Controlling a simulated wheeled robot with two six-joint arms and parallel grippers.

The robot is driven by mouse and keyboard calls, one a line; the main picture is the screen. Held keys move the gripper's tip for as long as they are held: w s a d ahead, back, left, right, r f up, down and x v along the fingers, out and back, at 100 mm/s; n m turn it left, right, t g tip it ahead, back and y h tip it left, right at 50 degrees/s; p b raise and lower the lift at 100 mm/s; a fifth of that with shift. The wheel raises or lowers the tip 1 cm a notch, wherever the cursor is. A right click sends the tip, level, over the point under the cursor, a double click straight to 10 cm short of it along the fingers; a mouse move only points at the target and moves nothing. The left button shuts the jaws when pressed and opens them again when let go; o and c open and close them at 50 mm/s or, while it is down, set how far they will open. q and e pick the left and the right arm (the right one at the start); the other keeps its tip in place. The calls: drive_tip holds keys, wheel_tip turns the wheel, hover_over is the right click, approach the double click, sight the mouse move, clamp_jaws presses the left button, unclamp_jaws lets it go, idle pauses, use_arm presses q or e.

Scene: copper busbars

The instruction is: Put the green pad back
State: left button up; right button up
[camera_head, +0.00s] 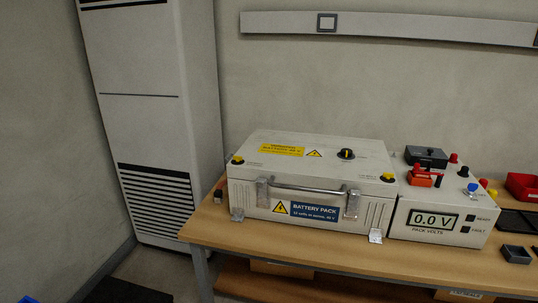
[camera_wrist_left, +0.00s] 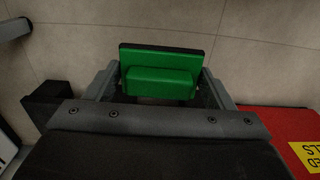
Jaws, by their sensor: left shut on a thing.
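In the left wrist view the green pad (camera_wrist_left: 160,82) is held between the fingers of my left gripper (camera_wrist_left: 160,95). It is a bright green block with a thin black strip along its top edge. My left gripper is shut on it, with one finger at each side. A pale tiled surface shows behind it. The head view shows neither the pad nor either gripper. The place where the pad belongs cannot be made out.
In the head view a closed battery pack case (camera_head: 310,185) stands on a wooden table (camera_head: 270,252), beside a meter box (camera_head: 437,220) reading 0.0 V. A red bin (camera_head: 522,186) is at the right. A red panel (camera_wrist_left: 280,130) with a yellow label shows in the wrist view.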

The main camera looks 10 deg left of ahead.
use_arm(q)
wheel_tip(320, 180, up, 9)
drive_tip(key=p, duration=0.8)
wheel_tip(320, 180, up, 8)
drive_tip(key=p, duration=0.8)
drive_tip(key=shift+r+p, duration=0.25)
drive_tip(key=shift+p, duration=0.15)
use_arm(e)
drive_tip(key=s+d+f, duration=0.2)
drive_tip(key=s+d, duration=0.1)
drive_tip(key=s, duration=0.8)
drive_tip(key=shift+s+f+n+h, duration=0.15)
drive_tip(key=shift+n+h, duration=0.25)
use_arm(q)
drive_tip(key=shift+a, duration=0.1)
